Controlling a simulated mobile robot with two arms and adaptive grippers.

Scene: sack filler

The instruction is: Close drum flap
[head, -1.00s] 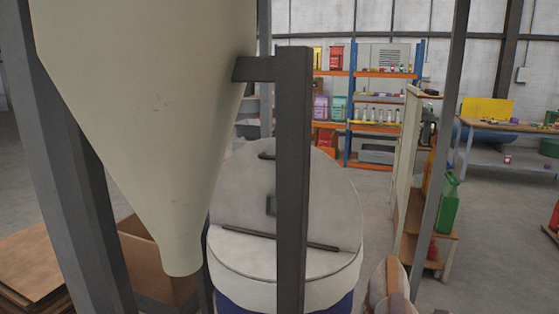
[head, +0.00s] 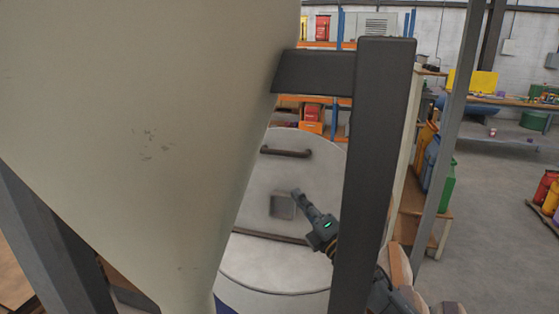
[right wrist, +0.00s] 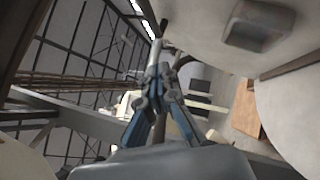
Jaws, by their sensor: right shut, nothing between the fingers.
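The drum is white on top, and its round top (head: 275,268) shows in part below a dark hinge bar (head: 268,237). The flap (head: 320,170) appears raised behind that bar, with a dark handle (head: 287,152) near its upper edge and a square block (head: 283,206) lower down. My right gripper (head: 298,196) is shut and empty in front of the flap, close to the square block; I cannot tell whether it touches. In the right wrist view the shut fingers (right wrist: 157,70) show beside the flap (right wrist: 205,30) and its square block (right wrist: 258,25). My left gripper is not in view.
A large cream hopper (head: 140,130) fills the left side and hides the drum's left part. A dark post (head: 375,170) with a side bracket stands in front of the drum's right edge. A shelf with coloured jugs (head: 432,165) is to the right. Open floor (head: 500,230) lies further right.

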